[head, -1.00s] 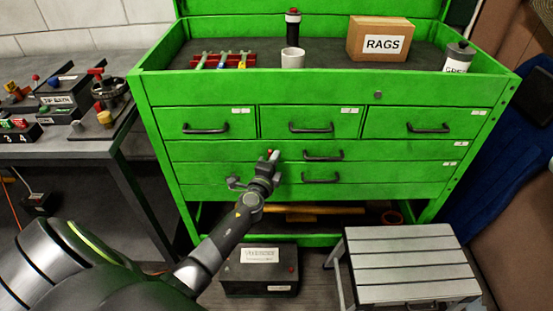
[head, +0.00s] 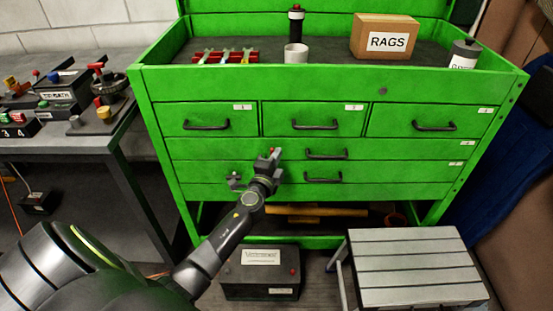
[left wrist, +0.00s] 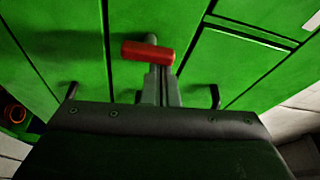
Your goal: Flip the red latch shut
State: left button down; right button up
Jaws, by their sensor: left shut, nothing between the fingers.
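The red latch (head: 273,151) shows as a small red tip at the front of the green tool cabinet, just beyond my left gripper. In the left wrist view the latch (left wrist: 147,51) is a short red bar lying crosswise in front of the fingertips. My left gripper (head: 267,164) is shut with nothing held, close to the cabinet's wide drawers; its fingers (left wrist: 160,84) also show in the left wrist view, pointing at the bar. I cannot tell whether they touch it. The latch's mount is mostly hidden behind the gripper. My right gripper is not in view.
The green cabinet (head: 400,85) has several drawers with dark handles that stick out. A grey step stool (head: 415,270) and a dark box (head: 261,278) stand on the floor below. A workbench (head: 75,145) with other devices is at the left.

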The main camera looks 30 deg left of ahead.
pick_arm(q)
jog(key=shift+n+b, duration=0.3)
jog(key=shift+b, duration=0.2)
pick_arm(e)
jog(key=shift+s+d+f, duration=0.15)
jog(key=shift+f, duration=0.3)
